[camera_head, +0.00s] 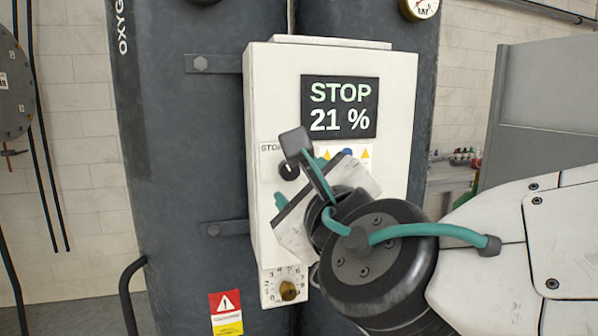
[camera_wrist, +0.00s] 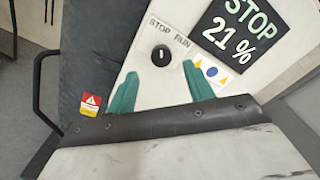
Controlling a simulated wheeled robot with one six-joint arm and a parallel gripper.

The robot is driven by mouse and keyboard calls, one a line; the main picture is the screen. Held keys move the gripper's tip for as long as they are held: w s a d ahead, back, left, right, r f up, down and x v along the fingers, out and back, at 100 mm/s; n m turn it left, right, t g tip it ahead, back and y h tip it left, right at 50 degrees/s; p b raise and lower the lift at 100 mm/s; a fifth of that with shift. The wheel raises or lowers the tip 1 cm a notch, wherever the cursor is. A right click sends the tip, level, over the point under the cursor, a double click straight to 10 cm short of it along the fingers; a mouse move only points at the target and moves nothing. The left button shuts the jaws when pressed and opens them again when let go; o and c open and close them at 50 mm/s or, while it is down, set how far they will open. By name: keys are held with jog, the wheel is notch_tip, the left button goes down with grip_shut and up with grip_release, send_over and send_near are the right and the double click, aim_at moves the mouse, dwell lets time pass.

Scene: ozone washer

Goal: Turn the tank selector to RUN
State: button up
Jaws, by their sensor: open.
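The tank selector is a round black knob (camera_wrist: 162,52) with a small white mark on a white panel, under the labels STOP and RUN. Its white mark lies toward the STOP side. In the head view the knob (camera_head: 288,171) shows just left of my gripper, and the RUN label is hidden behind my wrist. The display (camera_head: 340,107) above reads STOP and 21 %. My gripper (camera_wrist: 160,72) is open and empty, its two teal fingers spread on either side below the knob in the wrist view. I see no contact with the knob.
The white control box (camera_head: 265,105) is mounted on dark tanks (camera_head: 180,130). A numbered dial (camera_head: 288,290) sits low on the box, near a red warning label (camera_head: 226,312). A dark curved handle (camera_head: 126,290) stands at left. A grey cabinet (camera_head: 545,85) is at right.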

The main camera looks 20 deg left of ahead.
aim_at(290, 171)
jog(key=x, duration=0.7)
jog(key=shift+d, duration=0.1)
jog(key=c, duration=1)
